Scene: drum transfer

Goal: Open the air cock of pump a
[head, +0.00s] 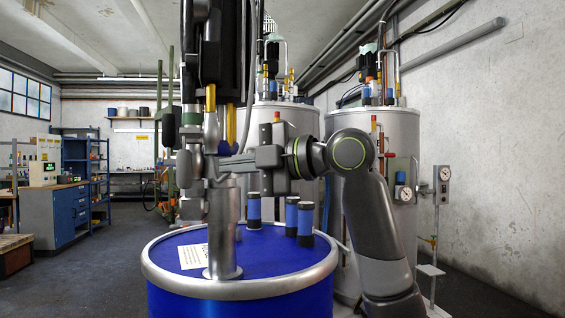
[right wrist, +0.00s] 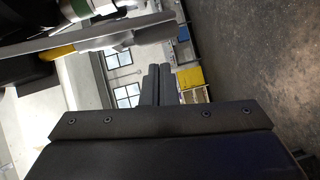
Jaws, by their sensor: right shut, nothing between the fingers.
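A pump (head: 222,60) with a dark upper body stands upright over the blue drum (head: 240,305), its metal tube (head: 223,225) going down to the lid. Yellow parts (head: 231,124) hang beside the dark body; I cannot tell which one is the air cock. My right gripper (head: 226,165) comes in from the right at the pump's middle, its fingers close to the metal fittings. I cannot tell whether it touches them. In the right wrist view its fingers (right wrist: 158,84) are shut and empty, with a yellow part (right wrist: 58,52) at upper left. My left gripper is not in view.
Several blue and black cylindrical fittings (head: 291,213) stand on the drum lid beside a white label (head: 193,256). Tall grey tanks (head: 402,140) with pipes stand behind. A blue workbench (head: 60,212) is at far left, with open floor before it.

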